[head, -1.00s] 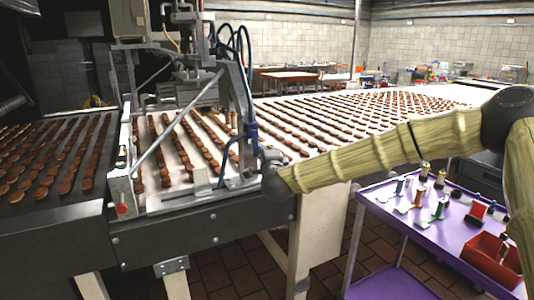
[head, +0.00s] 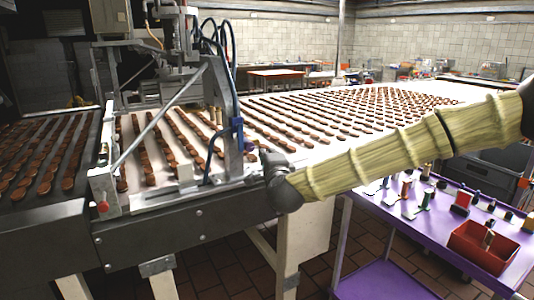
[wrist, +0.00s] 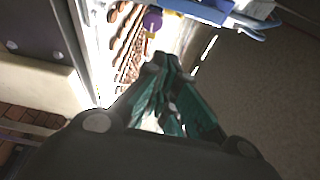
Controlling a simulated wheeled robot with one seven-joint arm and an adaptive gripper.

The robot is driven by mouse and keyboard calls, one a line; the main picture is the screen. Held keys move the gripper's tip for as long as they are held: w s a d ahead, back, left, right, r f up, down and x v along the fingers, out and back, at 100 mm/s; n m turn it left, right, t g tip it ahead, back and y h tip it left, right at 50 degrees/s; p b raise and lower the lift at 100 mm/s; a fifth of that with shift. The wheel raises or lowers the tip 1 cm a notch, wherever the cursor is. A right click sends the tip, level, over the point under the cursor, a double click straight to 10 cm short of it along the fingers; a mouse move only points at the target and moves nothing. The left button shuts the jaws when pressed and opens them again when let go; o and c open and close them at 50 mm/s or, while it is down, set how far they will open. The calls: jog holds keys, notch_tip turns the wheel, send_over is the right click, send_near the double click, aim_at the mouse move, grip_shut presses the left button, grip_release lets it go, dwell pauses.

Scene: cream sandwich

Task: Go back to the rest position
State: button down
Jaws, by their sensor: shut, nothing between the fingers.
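My arm, in a pale yellow sleeve (head: 375,160), reaches across the head view from the right edge to the conveyor's near side. Its dark end joint (head: 280,185) is close beside the machine frame. A purple-and-yellow part (wrist: 153,20) shows just beyond the fingertips, near the belt.
A conveyor (head: 345,112) carries rows of brown biscuits under a metal machine frame (head: 222,110). At lower right, a purple cart (head: 390,222) holds small upright items and a red bin (head: 483,247). Tiled floor (head: 232,268) shows between conveyor and cart.

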jog(key=shift+s, duration=0.3)
jog(key=s+f+n+g+p, duration=0.1)
jog(key=s+f+n+g, duration=0.35)
jog(key=f, duration=0.75)
jog(key=s+d+f+n+g+y+p, duration=0.1)
jog(key=s+f+n, duration=0.1)
jog(key=s+f, duration=0.85)
jog(key=s+f+n+g+p, duration=0.2)
jog(key=s+f+n+g, duration=0.15)
jog(key=f, duration=1.05)
jog(key=s+d+f+n+g+p, duration=0.1)
jog(key=s+d+f+g, duration=0.15)
jog(key=s+f, duration=0.4)
jog(key=s+d+f+n+g, duration=0.1)
jog(key=s+d+f+n, duration=0.2)
jog(key=s, duration=0.6)
jog(key=s+d+f+n+g+h+p, duration=0.1)
jog(key=s+d+f+g, duration=0.1)
jog(key=s+d, duration=0.4)
jog(key=s+d+f+n+g+h+p, duration=0.1)
jog(key=s+d, duration=0.4)
jog(key=s, duration=0.9)
notch_tip(320, 180, down, 2)
jog(key=shift+d+f+n+g+h, duration=0.1)
jog(key=shift+d+n+g+h, duration=0.4)
jog(key=shift+g, duration=0.55)
